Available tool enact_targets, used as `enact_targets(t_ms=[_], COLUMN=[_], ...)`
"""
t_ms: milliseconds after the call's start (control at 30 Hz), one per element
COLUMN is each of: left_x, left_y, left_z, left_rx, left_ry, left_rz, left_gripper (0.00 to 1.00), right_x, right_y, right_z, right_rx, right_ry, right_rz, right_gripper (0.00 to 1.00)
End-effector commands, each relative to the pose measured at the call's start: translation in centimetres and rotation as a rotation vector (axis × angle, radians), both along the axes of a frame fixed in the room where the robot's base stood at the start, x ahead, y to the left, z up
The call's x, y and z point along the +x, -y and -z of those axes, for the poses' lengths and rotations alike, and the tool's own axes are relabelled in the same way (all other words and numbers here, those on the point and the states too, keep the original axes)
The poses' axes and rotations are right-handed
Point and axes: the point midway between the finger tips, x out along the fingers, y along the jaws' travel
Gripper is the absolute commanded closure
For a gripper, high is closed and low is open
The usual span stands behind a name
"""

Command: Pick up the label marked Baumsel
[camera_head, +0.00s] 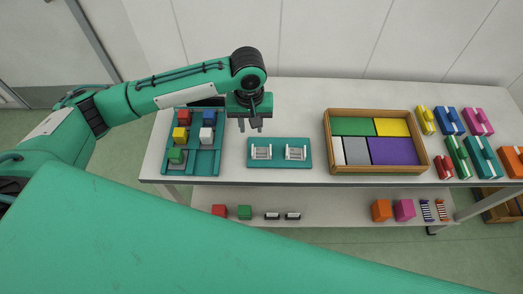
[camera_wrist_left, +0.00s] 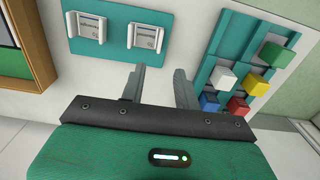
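Two pale labels with small print sit in white holders on a teal board: a left one (camera_head: 261,152) and a right one (camera_head: 296,153) in the head view. In the left wrist view they show at the top, one label (camera_wrist_left: 90,28) by the board's far edge and one (camera_wrist_left: 145,37) nearer my fingers. The print is too small to read, so I cannot tell which says Baumsel. My left gripper (camera_head: 250,127) hangs above the table just behind the board's left end. Its fingers (camera_wrist_left: 158,85) are apart with nothing between them. My right gripper is not in view.
Several coloured boxes (camera_head: 447,121) fill the table's right end. A lower shelf (camera_head: 340,208) holds more small items.

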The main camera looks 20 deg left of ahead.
Motion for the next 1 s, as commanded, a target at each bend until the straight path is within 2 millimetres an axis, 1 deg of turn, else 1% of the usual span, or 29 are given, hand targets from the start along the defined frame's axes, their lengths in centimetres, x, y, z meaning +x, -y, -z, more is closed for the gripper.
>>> enact_targets(t_ms=[33,100,200,300,467,600,700,833,1000], left_x=[-0.1,-0.1,-0.1,-0.1,-0.2,-0.7,-0.7,-0.6,-0.6], left_y=[0.0,0.0,0.0,0.0,0.1,0.3,0.3,0.3,0.3], left_z=[1.1,2.4,3.9,4.9,5.9,7.9,9.4,10.4,10.5], left_rx=[0.002,0.002,0.0,0.001,0.001,0.002,0.001,0.0,0.0], left_ry=[-0.004,-0.004,-0.002,-0.001,0.0,-0.002,-0.001,0.001,0.001], left_rz=[-0.001,-0.001,0.001,0.001,0.002,0.003,0.001,0.002,0.002], left_gripper=[0.68,0.68,0.68,0.68,0.68,0.68,0.68,0.68,0.68], right_x=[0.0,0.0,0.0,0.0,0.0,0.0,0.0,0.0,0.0], right_y=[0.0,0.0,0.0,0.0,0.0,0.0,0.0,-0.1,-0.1], right_z=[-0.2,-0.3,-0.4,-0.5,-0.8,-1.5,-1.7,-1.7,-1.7], right_rx=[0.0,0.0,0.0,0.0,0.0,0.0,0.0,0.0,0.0], right_ry=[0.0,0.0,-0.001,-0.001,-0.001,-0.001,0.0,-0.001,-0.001], right_rz=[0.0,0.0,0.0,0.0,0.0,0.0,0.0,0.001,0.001], right_gripper=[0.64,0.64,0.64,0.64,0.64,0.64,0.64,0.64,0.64])
